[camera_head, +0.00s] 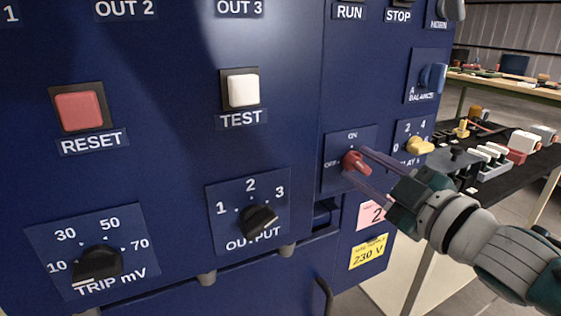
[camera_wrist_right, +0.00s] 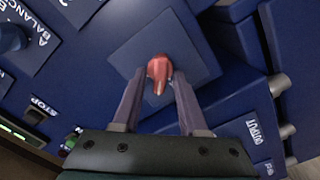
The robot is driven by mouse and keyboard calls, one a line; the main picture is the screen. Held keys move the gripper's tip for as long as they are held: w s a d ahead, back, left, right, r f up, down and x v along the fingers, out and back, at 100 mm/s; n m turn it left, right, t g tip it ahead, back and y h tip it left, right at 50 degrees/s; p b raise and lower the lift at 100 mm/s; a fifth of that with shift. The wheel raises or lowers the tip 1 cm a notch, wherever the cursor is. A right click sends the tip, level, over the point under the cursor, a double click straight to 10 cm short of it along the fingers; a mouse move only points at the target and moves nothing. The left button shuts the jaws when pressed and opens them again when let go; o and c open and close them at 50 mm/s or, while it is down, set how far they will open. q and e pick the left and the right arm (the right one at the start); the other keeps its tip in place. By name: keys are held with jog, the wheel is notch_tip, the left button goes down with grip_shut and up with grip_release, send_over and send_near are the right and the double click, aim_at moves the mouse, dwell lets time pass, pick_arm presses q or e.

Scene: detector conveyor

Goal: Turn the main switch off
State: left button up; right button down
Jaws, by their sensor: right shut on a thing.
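The main switch is a red rotary knob (camera_head: 356,163) on a blue plate (camera_head: 335,181) with ON above it and OFF to its left. In the head view my right gripper (camera_head: 354,162) reaches in from the lower right with its fingertips on either side of the knob, shut on it. In the wrist view the red knob (camera_wrist_right: 159,70) sits between the tips of the two fingers of my right gripper (camera_wrist_right: 158,82). Which mark the knob points to is hard to tell. My left gripper is not in view.
A yellow DELAY knob (camera_head: 420,146) sits close right of the switch, and a blue BALANCE knob (camera_head: 433,77) above it. The OUTPUT knob (camera_head: 259,220) and TEST button (camera_head: 243,91) are to the left. A black table (camera_head: 510,178) with small parts stands behind at right.

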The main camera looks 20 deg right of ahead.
jog(key=n+b, duration=0.1)
jog(key=n, duration=0.3)
jog(key=shift+f+n, duration=0.1)
jog(key=shift+n, duration=0.2)
jog(key=shift+n+b, duration=0.4)
jog(key=shift+n, duration=1.6)
jog(key=c, duration=0.8)
grip_release()
jog(key=shift+s, duration=0.1)
jog(key=s, duration=0.9)
jog(key=shift+s+d, duration=0.35)
jog(key=shift+s, duration=0.05)
